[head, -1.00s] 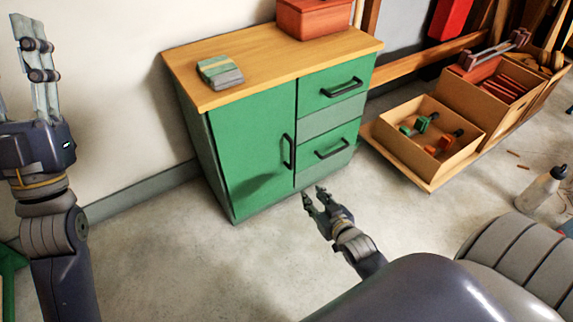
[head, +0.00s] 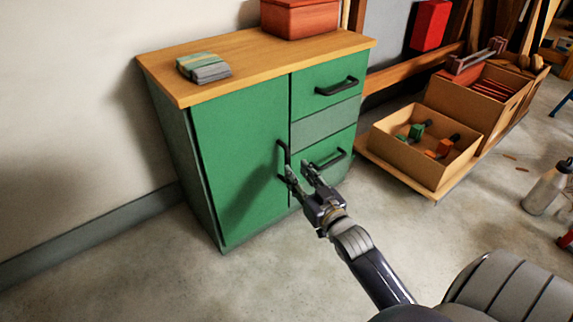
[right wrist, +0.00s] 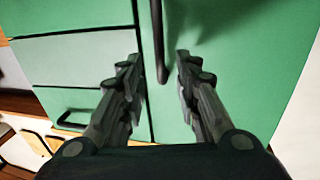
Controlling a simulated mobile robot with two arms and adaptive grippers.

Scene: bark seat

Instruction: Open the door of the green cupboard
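The green cupboard has a wooden top (head: 215,62) and a large door (head: 240,150) on its left side, which is closed. The door's black vertical handle (head: 281,160) is near the door's right edge. My right gripper (head: 297,170) is open in front of the handle's lower part. In the right wrist view the handle (right wrist: 159,40) shows just beyond and between the open fingertips (right wrist: 157,62); contact cannot be made out. My left gripper is out of the head view.
Two drawers with black handles (head: 337,86) are right of the door. A red box (head: 300,18) and a stack of small blocks (head: 203,68) sit on top. Open cardboard boxes (head: 425,168) stand at right, with a bottle (head: 547,187) on the floor. Floor before the door is clear.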

